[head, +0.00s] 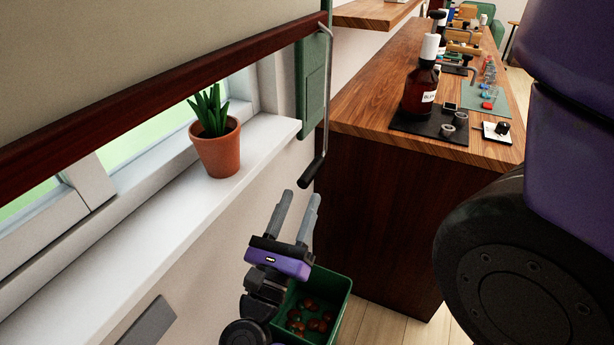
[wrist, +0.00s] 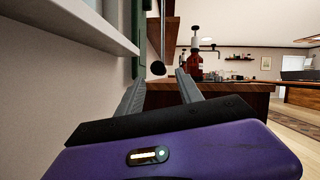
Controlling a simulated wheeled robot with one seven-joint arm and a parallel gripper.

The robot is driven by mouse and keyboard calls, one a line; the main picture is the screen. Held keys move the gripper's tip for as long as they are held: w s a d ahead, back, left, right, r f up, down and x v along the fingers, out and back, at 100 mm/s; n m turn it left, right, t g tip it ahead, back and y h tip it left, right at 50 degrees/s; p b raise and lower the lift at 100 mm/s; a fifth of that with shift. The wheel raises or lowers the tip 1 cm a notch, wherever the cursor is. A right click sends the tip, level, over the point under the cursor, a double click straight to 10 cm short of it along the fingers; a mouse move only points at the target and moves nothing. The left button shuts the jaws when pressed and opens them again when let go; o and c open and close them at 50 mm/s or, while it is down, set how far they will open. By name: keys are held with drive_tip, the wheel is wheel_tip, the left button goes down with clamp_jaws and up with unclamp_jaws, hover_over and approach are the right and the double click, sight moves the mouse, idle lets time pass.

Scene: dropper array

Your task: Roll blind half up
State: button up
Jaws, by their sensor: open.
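The blind (head: 150,50) is a beige sheet with a dark wooden bottom bar (head: 165,82), hanging across the upper part of the window at the left of the head view. A grey crank rod (head: 326,100) hangs from a green housing (head: 311,85) at the blind's right end. Its black handle (head: 312,170) is at the bottom. My gripper (head: 297,200) is open and empty, with its fingers just below the handle. In the wrist view the handle (wrist: 158,69) shows beyond and between the fingertips of my gripper (wrist: 158,80), apart from both.
A potted plant (head: 217,145) stands on the white windowsill (head: 150,215). A wooden counter (head: 375,75) to the right bears a brown bottle (head: 420,88) on a black mat. A green bin (head: 335,293) with brown round items sits below my gripper.

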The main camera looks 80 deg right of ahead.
sight(316, 160)
drive_tip(key=shift+p+x, duration=0.65)
drive_tip(key=shift+x, duration=3.4)
drive_tip(key=shift+f, duration=0.2)
drive_tip(key=shift+c, duration=0.2)
clamp_jaws()
